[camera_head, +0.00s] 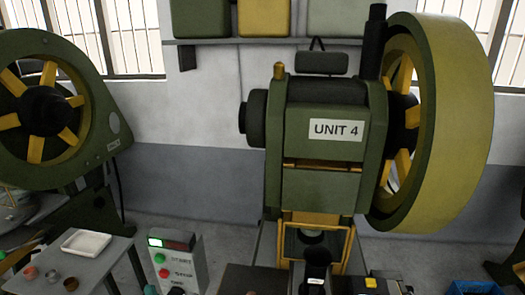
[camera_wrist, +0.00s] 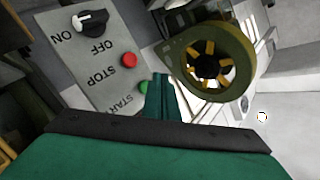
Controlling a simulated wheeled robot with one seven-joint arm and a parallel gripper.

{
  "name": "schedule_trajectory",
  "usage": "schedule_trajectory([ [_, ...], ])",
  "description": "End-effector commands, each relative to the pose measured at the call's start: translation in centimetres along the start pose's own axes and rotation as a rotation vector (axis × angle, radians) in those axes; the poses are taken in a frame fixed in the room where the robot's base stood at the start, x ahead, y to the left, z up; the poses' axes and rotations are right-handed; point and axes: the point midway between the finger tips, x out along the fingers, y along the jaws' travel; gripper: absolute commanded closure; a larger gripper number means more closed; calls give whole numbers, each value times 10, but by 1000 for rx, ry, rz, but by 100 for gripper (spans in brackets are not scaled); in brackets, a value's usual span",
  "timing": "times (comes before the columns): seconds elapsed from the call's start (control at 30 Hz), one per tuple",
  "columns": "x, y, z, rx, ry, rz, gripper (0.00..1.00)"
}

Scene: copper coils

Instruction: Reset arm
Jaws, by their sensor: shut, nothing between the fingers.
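My gripper (camera_wrist: 160,95) shows in the wrist view as green fingers held together, with nothing between them. They appear in front of the grey control panel (camera_wrist: 85,65), partly covering the area by its green START button (camera_wrist: 144,86). I cannot tell whether they touch it. The red STOP button (camera_wrist: 129,60) and the black ON/OFF knob (camera_wrist: 92,22) are clear of the fingers. In the head view the control box (camera_head: 190,263) stands at the lower left of the middle. My gripper is not clearly visible there.
The green UNIT 4 press (camera_head: 320,185) with its large flywheel (camera_head: 462,120) fills the middle and right. Another press (camera_head: 95,150) stands left. A white tray (camera_head: 85,243) and several small ring-like pieces (camera_head: 53,275) sit on the left table. A blue bin (camera_head: 475,288) is at lower right.

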Motion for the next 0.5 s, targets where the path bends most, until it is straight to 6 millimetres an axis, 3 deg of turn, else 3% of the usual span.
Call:
schedule_trajectory([
  [0.2,-54,59,31,0,58,96,100],
  [0.5,-147,123,67,-53,133,250,100],
])
